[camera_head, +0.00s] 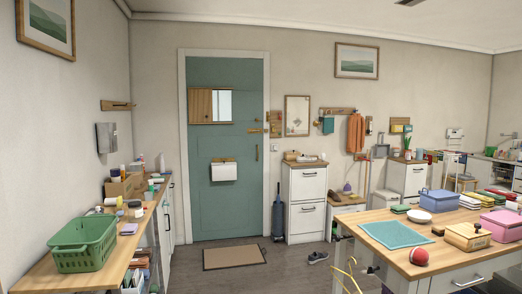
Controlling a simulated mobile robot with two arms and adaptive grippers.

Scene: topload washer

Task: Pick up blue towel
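A flat blue-teal cloth (396,235), which may be the blue towel, lies spread out on the wooden table at the right. A smaller blue-teal cloth (328,126) hangs from the wall rack to the right of the door. I cannot tell for certain which of them is the towel. Neither of my grippers is in view.
The wooden table (376,268) also holds a red ball (419,257), a wooden box (467,237), a white bowl (419,216) and a blue box (438,199). A green basket (84,244) stands on the left counter. Open floor lies between, with a doormat (234,257) and shoe (318,257).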

